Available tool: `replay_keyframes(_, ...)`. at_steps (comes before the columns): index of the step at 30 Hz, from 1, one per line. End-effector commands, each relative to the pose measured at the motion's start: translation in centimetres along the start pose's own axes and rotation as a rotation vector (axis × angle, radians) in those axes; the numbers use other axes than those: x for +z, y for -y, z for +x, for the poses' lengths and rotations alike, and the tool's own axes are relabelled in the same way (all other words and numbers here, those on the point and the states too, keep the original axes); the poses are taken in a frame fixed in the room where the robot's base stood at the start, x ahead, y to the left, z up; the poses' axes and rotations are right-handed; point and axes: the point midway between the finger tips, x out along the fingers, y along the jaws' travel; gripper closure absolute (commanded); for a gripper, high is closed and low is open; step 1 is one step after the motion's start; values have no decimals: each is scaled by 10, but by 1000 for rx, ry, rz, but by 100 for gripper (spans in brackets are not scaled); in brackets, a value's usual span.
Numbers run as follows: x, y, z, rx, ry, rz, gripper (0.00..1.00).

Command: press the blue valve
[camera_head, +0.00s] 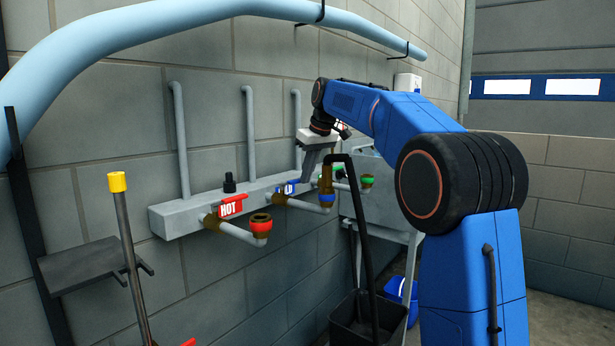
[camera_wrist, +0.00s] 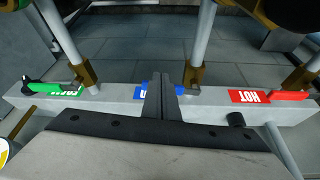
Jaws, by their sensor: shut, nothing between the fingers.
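The blue valve (camera_head: 287,188) with its blue and white label sits on the grey wall manifold, between the red and green valves. In the wrist view the blue valve (camera_wrist: 142,93) is partly hidden behind my fingers, with blue showing on both sides of them. My gripper (camera_head: 306,175) points down at the blue valve, its fingers closed together and empty. In the wrist view my gripper (camera_wrist: 161,82) overlaps the valve handle; I cannot tell whether it touches it.
The red HOT valve (camera_head: 231,206) is left of the blue one and the green valve (camera_head: 340,173) is right. The grey manifold (camera_head: 177,219) runs along the wall. A black bucket (camera_head: 352,320) stands below. A yellow-capped pole (camera_head: 118,182) stands at the left.

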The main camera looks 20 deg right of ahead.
Motion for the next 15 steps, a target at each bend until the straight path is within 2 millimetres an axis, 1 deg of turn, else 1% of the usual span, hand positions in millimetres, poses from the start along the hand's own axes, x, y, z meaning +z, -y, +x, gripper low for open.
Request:
replay_keyframes(3,-5,-3,2,-25,0,-62,100)
replay_keyframes(15,-13,-5,6,-24,0,-60,100)
